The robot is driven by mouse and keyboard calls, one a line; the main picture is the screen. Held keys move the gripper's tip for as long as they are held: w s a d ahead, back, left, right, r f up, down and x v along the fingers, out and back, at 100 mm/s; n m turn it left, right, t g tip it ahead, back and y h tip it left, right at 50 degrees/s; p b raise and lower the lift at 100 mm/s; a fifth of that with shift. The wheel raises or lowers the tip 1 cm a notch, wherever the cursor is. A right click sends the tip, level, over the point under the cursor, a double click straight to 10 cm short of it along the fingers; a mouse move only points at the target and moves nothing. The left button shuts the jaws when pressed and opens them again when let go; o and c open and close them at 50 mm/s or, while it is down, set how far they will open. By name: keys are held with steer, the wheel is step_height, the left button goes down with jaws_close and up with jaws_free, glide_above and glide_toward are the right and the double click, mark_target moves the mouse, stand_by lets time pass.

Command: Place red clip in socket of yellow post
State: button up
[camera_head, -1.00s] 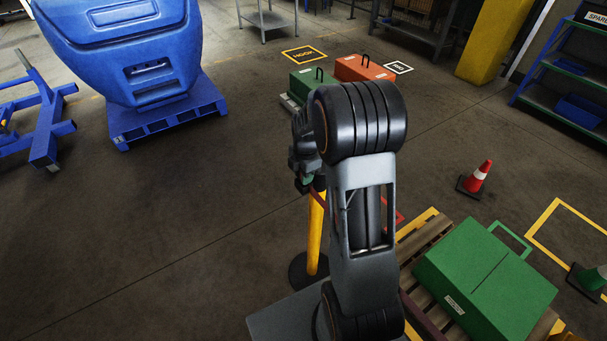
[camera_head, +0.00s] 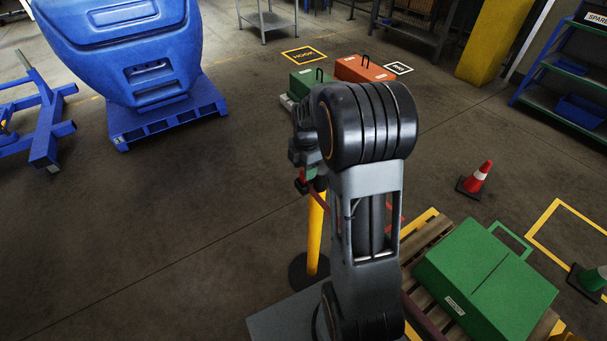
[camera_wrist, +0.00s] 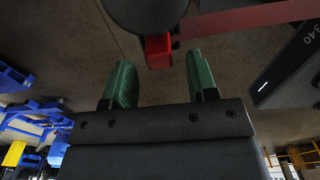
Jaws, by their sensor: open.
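The yellow post (camera_head: 316,236) stands upright on a dark round base in the head view; my wrist and gripper (camera_head: 304,180) partly hide its top. In the wrist view, the post's dark round head (camera_wrist: 146,14) is at the top. The red clip (camera_wrist: 158,52) is at the edge of that head, with a red belt (camera_wrist: 245,20) running right from it. It appears to touch the head; I cannot tell how deep it sits. My gripper (camera_wrist: 160,78) has its green fingers apart on either side of the clip's near end, with a gap to each.
A green case (camera_head: 485,280) lies on a wooden pallet at the lower right. A traffic cone (camera_head: 478,178) stands beyond it. Green and orange boxes (camera_head: 365,69) are behind my arm. A blue bin (camera_head: 130,45) is on a pallet at the left. Floor left of the post is clear.

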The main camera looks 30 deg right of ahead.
step_height(320, 180, up, 7)
steer(key=shift+d+r, duration=0.1)
steer(key=shift+d, duration=0.05)
steer(key=s+a+r+m+t, duration=0.2)
steer(key=s+a+m, duration=0.3)
steer(key=s+m, duration=0.3)
steer(key=s+a+r+m+t, duration=0.2)
steer(key=s+a+m, duration=0.3)
steer(key=s+m, duration=0.3)
steer(key=m, duration=0.3)
steer(key=shift+h, duration=0.3)
